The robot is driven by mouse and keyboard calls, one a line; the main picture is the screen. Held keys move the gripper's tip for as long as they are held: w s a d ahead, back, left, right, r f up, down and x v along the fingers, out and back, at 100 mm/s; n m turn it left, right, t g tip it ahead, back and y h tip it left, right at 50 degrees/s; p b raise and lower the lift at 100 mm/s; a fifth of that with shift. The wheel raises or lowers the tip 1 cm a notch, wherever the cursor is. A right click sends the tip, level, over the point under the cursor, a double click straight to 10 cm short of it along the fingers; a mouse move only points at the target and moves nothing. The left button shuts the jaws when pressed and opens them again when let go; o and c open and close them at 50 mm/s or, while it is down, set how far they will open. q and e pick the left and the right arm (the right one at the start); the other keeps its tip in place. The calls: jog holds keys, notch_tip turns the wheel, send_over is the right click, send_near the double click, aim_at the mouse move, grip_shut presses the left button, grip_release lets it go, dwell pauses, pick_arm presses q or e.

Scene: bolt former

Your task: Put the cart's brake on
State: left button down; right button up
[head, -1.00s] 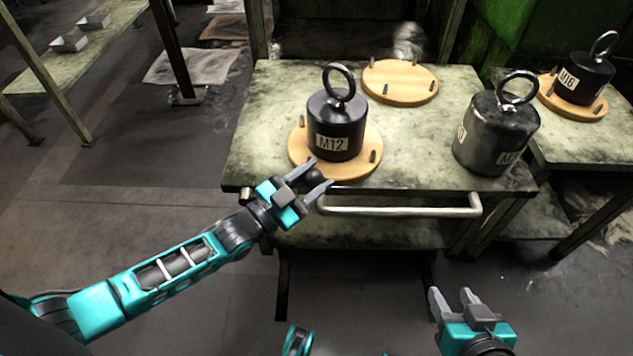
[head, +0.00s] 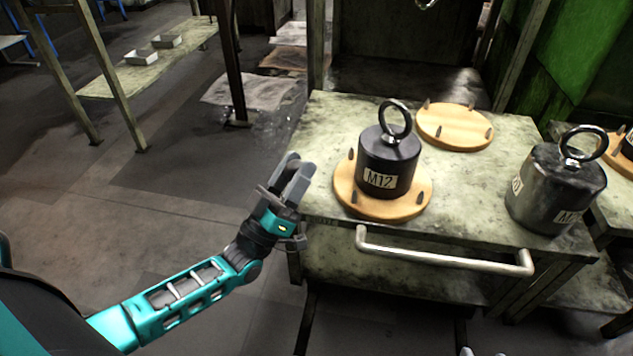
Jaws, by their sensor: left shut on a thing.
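The cart (head: 470,215) has a worn, pale top and a light bar handle (head: 440,256) along its front. My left gripper (head: 296,168) is at the cart's front left corner, its fingers pointing up and close together. It is shut on the dark ball knob of what looks like the brake lever; the fingers hide the knob now, and the lever's position cannot be told. Only the fingertips of my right gripper (head: 481,352) show at the bottom edge, a little apart and empty.
On the cart, a black M12 weight (head: 388,165) stands on a wooden pegged disc (head: 350,200). An empty disc (head: 455,128) lies behind it, and a dark grey weight (head: 555,190) stands at the right. Another table (head: 615,205) adjoins at right.

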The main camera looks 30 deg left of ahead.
pick_arm(q)
jog(key=shift+s+a+n+t+y, duration=0.2)
jog(key=shift+a+n+y, duration=0.2)
jog(key=shift+n, duration=0.2)
jog(key=shift+s+a+n+t+y, duration=0.1)
jog(key=shift+a+n+t+y, duration=0.1)
jog(key=shift+a+n+y, duration=0.3)
jog(key=shift+s+a+r+n+t+y+b, duration=0.1)
jog(key=shift+a+n+t+y+b, duration=0.1)
jog(key=shift+a+n+y, duration=0.3)
jog(key=shift+s+a+r+n+t+y+b, duration=0.1)
jog(key=shift+a+n+t+y+b, duration=0.1)
jog(key=shift+n+y, duration=0.5)
pick_arm(e)
jog(key=shift+w+a+f, duration=0.1)
jog(key=shift+a+f, duration=0.05)
pick_arm(q)
jog(key=c, duration=0.6)
grip_release()
jog(key=shift+a, duration=0.1)
jog(key=v, duration=1.3)
pick_arm(e)
jog(key=shift+w+a, duration=0.1)
